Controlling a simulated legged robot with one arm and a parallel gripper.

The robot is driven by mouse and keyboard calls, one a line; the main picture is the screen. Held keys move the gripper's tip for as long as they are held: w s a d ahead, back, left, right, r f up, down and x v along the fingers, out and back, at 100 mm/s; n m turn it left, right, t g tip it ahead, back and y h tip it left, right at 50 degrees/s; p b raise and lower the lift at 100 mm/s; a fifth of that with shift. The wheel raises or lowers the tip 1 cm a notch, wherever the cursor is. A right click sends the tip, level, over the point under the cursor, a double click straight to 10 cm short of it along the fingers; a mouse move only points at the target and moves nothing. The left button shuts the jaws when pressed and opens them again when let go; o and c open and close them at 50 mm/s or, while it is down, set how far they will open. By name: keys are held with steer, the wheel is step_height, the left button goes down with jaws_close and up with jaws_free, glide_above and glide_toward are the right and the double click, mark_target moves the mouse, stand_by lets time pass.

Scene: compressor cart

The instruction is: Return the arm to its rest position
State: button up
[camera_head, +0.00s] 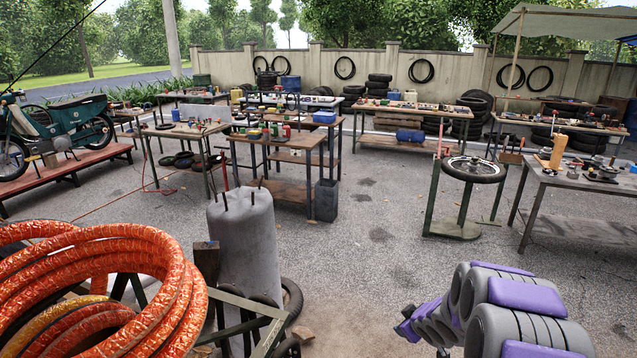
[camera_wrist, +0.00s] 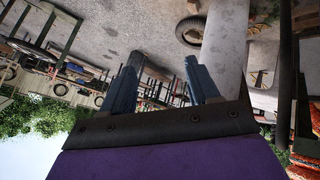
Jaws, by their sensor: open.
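My arm (camera_head: 500,310), grey with purple panels, shows at the lower right of the head view. It reaches toward the lower middle, above the paved ground. My gripper (camera_wrist: 160,78) shows in the wrist view as two blue-grey fingers standing apart with nothing between them. The wrist view is upside down, with sky at the bottom. The compressor cart's grey upright tank (camera_head: 243,245) stands left of my arm in the head view. The tank also shows beyond the fingers in the wrist view (camera_wrist: 226,45). A clear gap lies between arm and tank in the head view.
Coiled orange hose (camera_head: 150,245) fills the lower left, beside the cart's green frame (camera_head: 250,312) and dark wheel (camera_head: 292,298). A wheel stand (camera_head: 455,222) and workbench (camera_head: 580,180) stand beyond my arm. The paved ground between tank and stand is open.

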steer(key=s+d+r+m+g+h, duration=0.1)
steer(key=s+r+m+g+h, duration=0.15)
steer(key=s+r, duration=0.6)
steer(key=s+a+r+m+g, duration=0.1)
steer(key=s+a, duration=0.3)
steer(key=s, duration=0.8)
steer(key=s+a+r+m+g+y, duration=0.1)
steer(key=s+a+r+g, duration=0.3)
steer(key=s, duration=0.9)
steer(key=s+a+r+m+g+y, duration=0.1)
steer(key=s+a+r+m+g, duration=0.1)
steer(key=s, duration=1.1)
steer(key=shift+s+a+r+m, duration=0.15)
steer(key=shift+a+r+m, duration=0.55)
steer(key=shift+a, duration=0.25)
